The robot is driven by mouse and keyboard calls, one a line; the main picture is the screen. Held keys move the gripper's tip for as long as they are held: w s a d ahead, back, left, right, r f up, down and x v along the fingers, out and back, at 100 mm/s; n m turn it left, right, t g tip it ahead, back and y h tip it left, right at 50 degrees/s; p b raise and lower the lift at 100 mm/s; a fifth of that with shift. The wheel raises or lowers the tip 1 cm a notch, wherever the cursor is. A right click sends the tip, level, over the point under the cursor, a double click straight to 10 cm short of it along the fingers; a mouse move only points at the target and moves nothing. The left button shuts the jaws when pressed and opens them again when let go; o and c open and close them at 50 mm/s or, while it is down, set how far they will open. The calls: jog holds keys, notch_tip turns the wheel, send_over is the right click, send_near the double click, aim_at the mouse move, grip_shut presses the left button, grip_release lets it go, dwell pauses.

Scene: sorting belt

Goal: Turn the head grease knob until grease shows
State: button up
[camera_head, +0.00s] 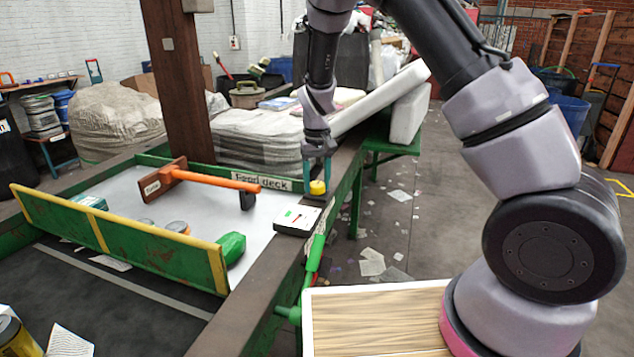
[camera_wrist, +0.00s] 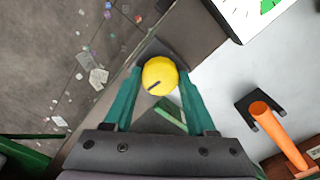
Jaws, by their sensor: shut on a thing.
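The head grease knob (camera_head: 317,187) is a small yellow round knob on the dark edge beam of the sorting deck, next to the Feed deck sign. In the wrist view the yellow knob (camera_wrist: 160,76) sits between my teal fingertips, with a short dark mark on its top face. My gripper (camera_head: 317,172) points down over it from above and is shut on it. It also shows in the wrist view (camera_wrist: 161,82). No grease can be made out around the knob.
A white gauge box (camera_head: 297,220) with a green mark stands on the beam close by. A green and yellow barrier (camera_head: 120,240) edges the deck. Paper scraps litter the floor at right.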

aim_at(317, 184)
jog(key=m, duration=0.4)
jog(key=shift+m, duration=2.1)
jog(key=o, duration=1.4)
jog(key=shift+c, duration=0.2)
jog(key=shift+r, duration=0.1)
notch_tip(317, 184, up, 11)
jog(key=shift+f, duration=0.2)
